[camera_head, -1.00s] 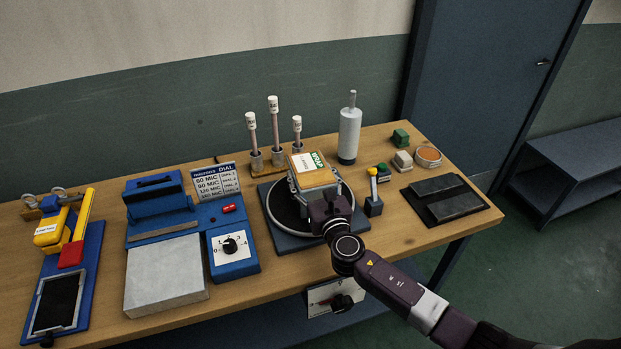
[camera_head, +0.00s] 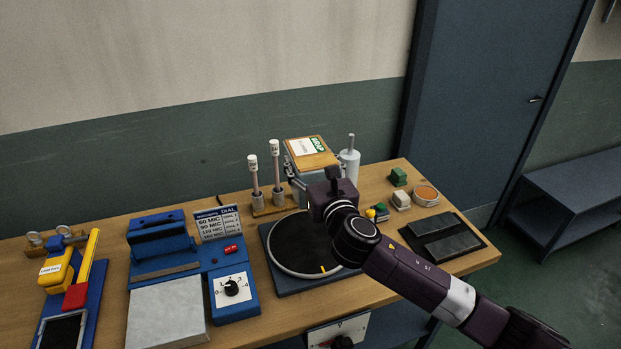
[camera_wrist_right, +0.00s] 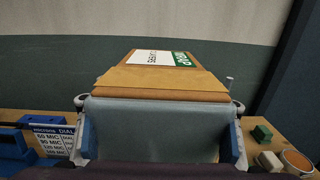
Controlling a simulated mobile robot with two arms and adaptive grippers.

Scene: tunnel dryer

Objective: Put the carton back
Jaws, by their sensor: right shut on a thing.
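The carton (camera_head: 308,160) has a tan top with a white and green label and a grey lower side. My right gripper (camera_head: 312,182) is shut on it and holds it up in the air, behind and above the dark round plate (camera_head: 300,258). In the right wrist view the carton (camera_wrist_right: 160,84) sits between the two blue-grey fingers of the right gripper (camera_wrist_right: 162,138), its labelled top tilted away from me. The lower part of the carton is partly hidden by the gripper in the head view. My left gripper is not in view.
A wooden bench (camera_head: 385,272) carries everything. Left of the plate are a dial unit (camera_head: 234,292) and a sign (camera_head: 217,222). Capped rods (camera_head: 276,175) and a grey cylinder (camera_head: 349,163) stand near the carton. Small blocks (camera_head: 398,177) and a dark tray (camera_head: 480,240) lie to the right.

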